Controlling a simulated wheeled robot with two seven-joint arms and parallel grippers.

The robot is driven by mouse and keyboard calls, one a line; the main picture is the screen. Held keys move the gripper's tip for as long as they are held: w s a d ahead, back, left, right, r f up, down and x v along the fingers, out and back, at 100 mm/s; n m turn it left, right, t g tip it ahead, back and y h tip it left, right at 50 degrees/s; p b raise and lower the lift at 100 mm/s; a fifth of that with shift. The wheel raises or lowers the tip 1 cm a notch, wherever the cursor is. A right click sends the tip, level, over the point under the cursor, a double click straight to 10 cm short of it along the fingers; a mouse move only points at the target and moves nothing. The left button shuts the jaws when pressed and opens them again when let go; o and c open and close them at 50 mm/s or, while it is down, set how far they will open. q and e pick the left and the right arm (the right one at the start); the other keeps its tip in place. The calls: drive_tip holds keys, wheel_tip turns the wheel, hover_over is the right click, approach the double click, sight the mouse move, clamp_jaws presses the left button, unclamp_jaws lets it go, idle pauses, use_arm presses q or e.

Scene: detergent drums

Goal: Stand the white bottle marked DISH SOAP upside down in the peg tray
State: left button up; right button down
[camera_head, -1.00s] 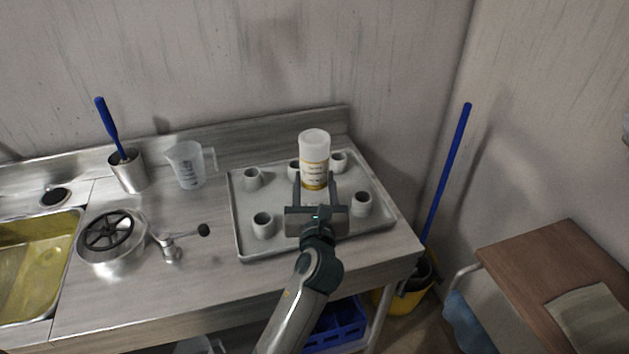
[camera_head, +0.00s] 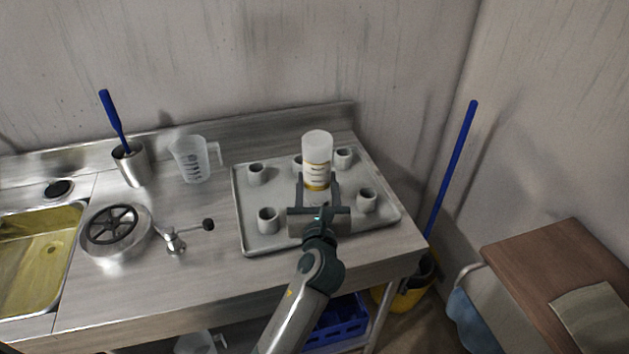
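A white bottle (camera_head: 317,149) with a yellow-marked label stands roughly vertical over the middle of the grey peg tray (camera_head: 246,237). Its label is too small to read, and I cannot tell which end is up.
Left of the tray are a tap (camera_head: 174,241), a clear measuring jug (camera_head: 190,160), a steel pot with a blue-handled brush (camera_head: 131,166), a round steel vessel (camera_head: 117,240) and a sink (camera_head: 38,262). A brown table (camera_head: 560,270) stands at right.

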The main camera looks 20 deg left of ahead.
use_arm(q)
drive_tip(key=shift+a+f, duration=0.1)
drive_tip(key=shift+f, duration=0.5)
use_arm(e)
drive_tip(key=shift+a+f, duration=0.15)
drive_tip(key=shift+f, duration=0.4)
use_arm(q)
drive_tip(key=o, duration=1.1)
drive_tip(key=shift+o, duration=0.2)
use_arm(e)
drive_tip(key=shift+a, duration=0.1)
drive_tip(key=shift+w+a, duration=0.1)
drive_tip(key=shift+w, duration=0.1)
use_arm(q)
drive_tip(key=shift+d+r, duration=0.1)
drive_tip(key=shift+d, duration=0.15)
drive_tip(key=b+v, duration=0.2)
drive_tip(key=v, duration=1.5)
drive_tip(key=shift+s+a+r, duration=0.2)
drive_tip(key=shift+r, duration=0.15)
use_arm(e)
drive_tip(key=w+a+r+t, duration=0.1)
drive_tip(key=w+a, duration=0.1)
drive_tip(key=w, duration=0.4)
drive_tip(key=w+a+r+t+y, duration=0.1)
drive_tip(key=w+a+r+t, duration=0.1)
drive_tip(key=w, duration=0.5)
drive_tip(key=shift+w+a+t, duration=0.15)
drive_tip(key=shift+a+t, duration=0.15)
drive_tip(key=shift+a, duration=0.1)
